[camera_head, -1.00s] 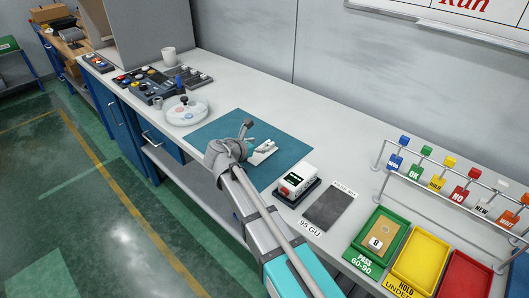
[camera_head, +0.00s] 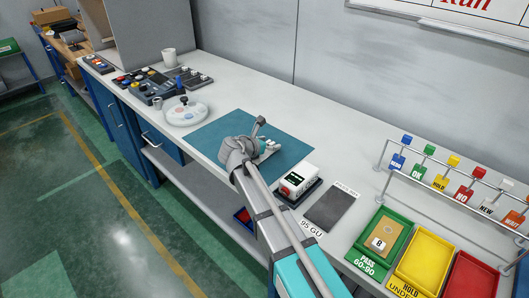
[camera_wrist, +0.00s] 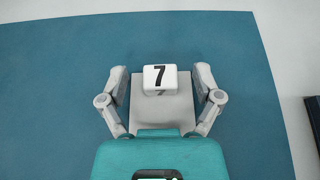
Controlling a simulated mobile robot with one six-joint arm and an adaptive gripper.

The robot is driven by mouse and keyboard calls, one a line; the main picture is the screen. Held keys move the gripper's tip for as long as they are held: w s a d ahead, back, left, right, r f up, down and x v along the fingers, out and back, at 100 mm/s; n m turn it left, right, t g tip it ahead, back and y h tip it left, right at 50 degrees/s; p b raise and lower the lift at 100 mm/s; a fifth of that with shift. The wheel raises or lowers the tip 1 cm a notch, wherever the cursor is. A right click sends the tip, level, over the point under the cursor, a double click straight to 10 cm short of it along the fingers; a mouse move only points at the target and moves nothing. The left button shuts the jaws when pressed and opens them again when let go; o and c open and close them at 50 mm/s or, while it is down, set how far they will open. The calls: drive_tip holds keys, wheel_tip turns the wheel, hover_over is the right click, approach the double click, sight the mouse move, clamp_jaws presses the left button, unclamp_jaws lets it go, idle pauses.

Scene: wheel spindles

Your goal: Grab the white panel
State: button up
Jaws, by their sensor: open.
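The white panel (camera_wrist: 160,112) is a pale plate with a white block marked 7 (camera_wrist: 160,77) on it. It lies on the teal mat (camera_wrist: 60,90), between the two fingers of my gripper (camera_wrist: 160,73). The fingers are open, one on each side. I cannot tell whether they touch it. The near end of the panel is hidden by my gripper's body. In the head view, my gripper (camera_head: 262,143) is over the mat, and the panel (camera_head: 269,151) is mostly hidden behind it.
A white instrument (camera_head: 298,180) and a dark grey plate (camera_head: 331,206) lie right of the mat. Green (camera_head: 352,253), yellow (camera_head: 424,262) and red (camera_head: 470,276) trays stand farther right, with a tag rack behind. A round white dish (camera_head: 186,114) sits left of the mat.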

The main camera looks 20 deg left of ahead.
sight(265, 156)
idle(0.3)
clamp_jaws()
idle(0.3)
drive_tip(key=shift+r, duration=0.25)
wheel_tip(265, 156, up, 2)
drive_tip(key=p, duration=0.2)
drive_tip(key=shift+r+p, duration=0.1)
drive_tip(key=shift+p, duration=0.2)
drive_tip(key=s+d+r+p, duration=0.1)
drive_tip(key=s+r+p, duration=0.9)
drive_tip(key=s, duration=0.4)
drive_tip(key=shift+r, duration=0.2)
